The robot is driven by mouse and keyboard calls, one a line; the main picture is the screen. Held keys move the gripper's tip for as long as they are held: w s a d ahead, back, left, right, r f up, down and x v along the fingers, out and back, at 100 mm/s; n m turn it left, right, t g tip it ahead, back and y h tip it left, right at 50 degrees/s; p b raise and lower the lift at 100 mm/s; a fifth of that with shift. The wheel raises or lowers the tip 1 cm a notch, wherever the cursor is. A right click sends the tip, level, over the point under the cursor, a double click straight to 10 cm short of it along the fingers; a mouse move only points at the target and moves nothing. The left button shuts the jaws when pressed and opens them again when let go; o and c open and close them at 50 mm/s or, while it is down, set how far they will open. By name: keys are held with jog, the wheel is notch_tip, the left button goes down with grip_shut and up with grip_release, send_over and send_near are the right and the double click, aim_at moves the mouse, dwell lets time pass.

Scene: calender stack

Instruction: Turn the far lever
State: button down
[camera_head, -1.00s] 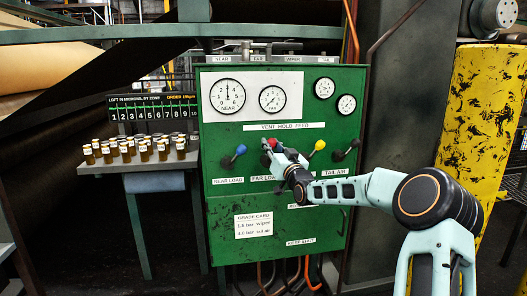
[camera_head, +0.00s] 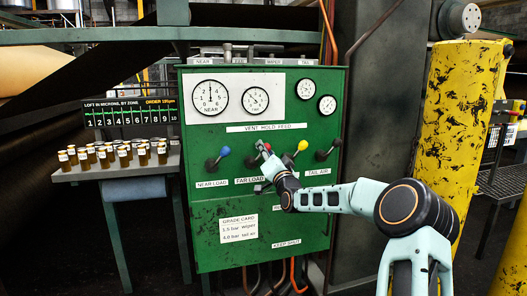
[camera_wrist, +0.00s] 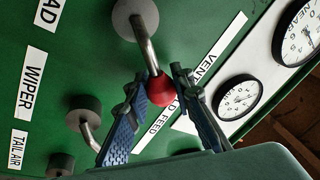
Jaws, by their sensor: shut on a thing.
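The far lever is the one above the FAR LOAD label on the green panel (camera_head: 215,258). Its red knob (camera_head: 267,147) shows just past my fingers in the head view. In the wrist view a grey hub carries a bent metal shaft (camera_wrist: 146,50) that ends in the red knob (camera_wrist: 161,90). The shaft slants toward the WIPER side of the panel. My gripper (camera_head: 262,149) is shut on the knob; in the wrist view its two fingers (camera_wrist: 160,82) lie on either side of it. The far gauge (camera_head: 255,101) is above the lever; its reading is too small to tell.
The blue-knobbed near lever (camera_head: 224,151) is to the left. The yellow-knobbed wiper lever (camera_head: 302,146) and black tail-air lever (camera_head: 335,144) are close on the right. A shelf with several small jars (camera_head: 108,156) stands left. A yellow post (camera_head: 464,130) is right.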

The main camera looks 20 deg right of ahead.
jog(key=shift+f, duration=0.1)
jog(key=c, duration=1.7)
grip_release()
jog(key=shift+o, duration=0.2)
jog(key=v, duration=1.2)
jog(key=shift+d, duration=0.1)
